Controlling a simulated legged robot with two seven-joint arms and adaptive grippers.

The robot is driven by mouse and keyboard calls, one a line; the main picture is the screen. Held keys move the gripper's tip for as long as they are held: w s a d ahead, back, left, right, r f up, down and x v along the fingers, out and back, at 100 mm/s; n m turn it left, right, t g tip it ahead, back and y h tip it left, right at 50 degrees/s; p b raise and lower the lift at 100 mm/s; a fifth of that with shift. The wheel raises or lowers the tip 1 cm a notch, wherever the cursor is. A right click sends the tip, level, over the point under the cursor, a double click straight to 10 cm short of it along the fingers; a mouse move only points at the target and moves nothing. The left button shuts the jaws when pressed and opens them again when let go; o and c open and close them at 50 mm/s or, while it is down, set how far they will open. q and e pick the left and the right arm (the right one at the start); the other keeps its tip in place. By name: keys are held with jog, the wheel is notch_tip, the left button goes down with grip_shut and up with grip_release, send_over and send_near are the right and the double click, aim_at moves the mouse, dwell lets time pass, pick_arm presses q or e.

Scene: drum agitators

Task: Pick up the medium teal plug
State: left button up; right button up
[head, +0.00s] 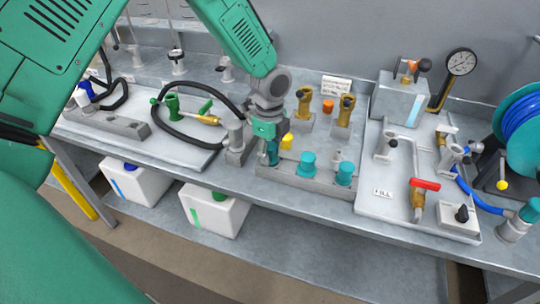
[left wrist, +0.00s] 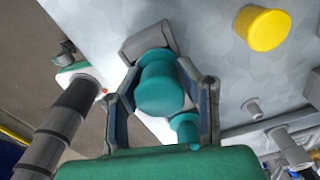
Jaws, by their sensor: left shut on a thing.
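My left gripper (head: 271,152) is at the left end of a grey plug rack (head: 298,182) on the bench. In the left wrist view the gripper (left wrist: 162,98) is shut around a teal plug (left wrist: 160,88) with a wide rounded head. In the head view the fingers mostly hide this plug. I cannot tell whether it is clear of the rack. Two other teal plugs, one nearer (head: 307,163) and one farther right (head: 345,173), stand upright in the rack. A smaller teal piece (left wrist: 186,127) shows beyond the held plug in the wrist view. My right gripper is out of view.
Brass fittings (head: 304,101) stand farther back. A tray with a red-handled valve (head: 424,184) is to the right. A tray with a black hose (head: 168,135) is to the left. White containers (head: 214,211) sit below the bench.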

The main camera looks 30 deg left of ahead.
aim_at(270, 145)
pick_arm(q)
jog(key=shift+s+d+f, duration=0.1)
jog(key=shift+s+d, duration=0.05)
jog(key=shift+d, duration=0.05)
jog(key=shift+d+r, duration=0.15)
jog(key=shift+r, duration=0.1)
jog(key=r, duration=0.8)
jog(key=shift+a+r, duration=0.25)
jog(key=shift+a, duration=0.1)
jog(key=shift+d+r, duration=0.2)
jog(key=shift+r, duration=0.35)
jog(key=shift+d, duration=0.15)
